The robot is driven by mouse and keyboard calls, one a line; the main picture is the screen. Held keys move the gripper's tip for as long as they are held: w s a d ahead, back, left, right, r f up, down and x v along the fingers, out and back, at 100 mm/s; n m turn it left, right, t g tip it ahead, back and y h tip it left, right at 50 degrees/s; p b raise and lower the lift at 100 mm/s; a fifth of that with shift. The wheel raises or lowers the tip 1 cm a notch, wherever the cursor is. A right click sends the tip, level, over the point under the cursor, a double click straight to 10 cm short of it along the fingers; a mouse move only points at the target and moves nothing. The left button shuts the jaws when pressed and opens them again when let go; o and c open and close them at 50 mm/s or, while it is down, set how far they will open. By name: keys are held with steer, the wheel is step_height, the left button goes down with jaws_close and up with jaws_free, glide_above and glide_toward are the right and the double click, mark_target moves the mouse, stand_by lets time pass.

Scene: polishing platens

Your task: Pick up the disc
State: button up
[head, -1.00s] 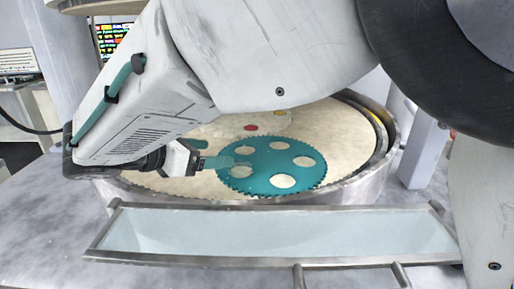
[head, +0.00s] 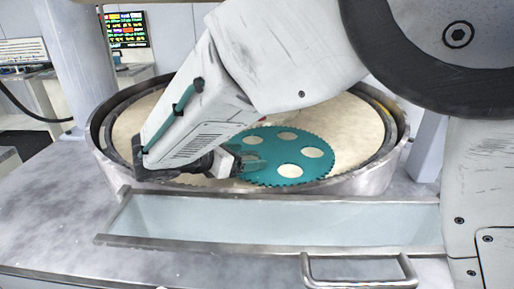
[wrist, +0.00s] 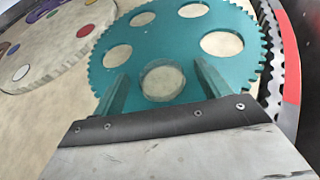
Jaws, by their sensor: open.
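A teal toothed carrier plate (head: 290,146) with several round holes lies on the beige platen. It also fills the upper middle of the wrist view (wrist: 185,38). The hole nearest my gripper shows a greyish, see-through round disc (wrist: 162,82) with a faint rim; the other holes show plain beige. My gripper (wrist: 161,70) is open, its two teal fingers on either side of this disc, with nothing held. I cannot tell whether the fingertips touch the plate. In the head view my gripper (head: 251,163) is over the plate's left part, and the disc is hidden there.
A round beige plate with coloured spots (wrist: 48,42) lies at the left of the wrist view. The platen's metal rim (head: 350,183) surrounds the work, with a toothed ring (wrist: 269,80) close right of the carrier. A trough (head: 270,220) and a handle (head: 360,283) are in front.

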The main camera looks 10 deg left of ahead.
steer(key=shift+d+f, duration=0.1)
steer(key=shift+f, duration=0.15)
steer(key=c, duration=1.1)
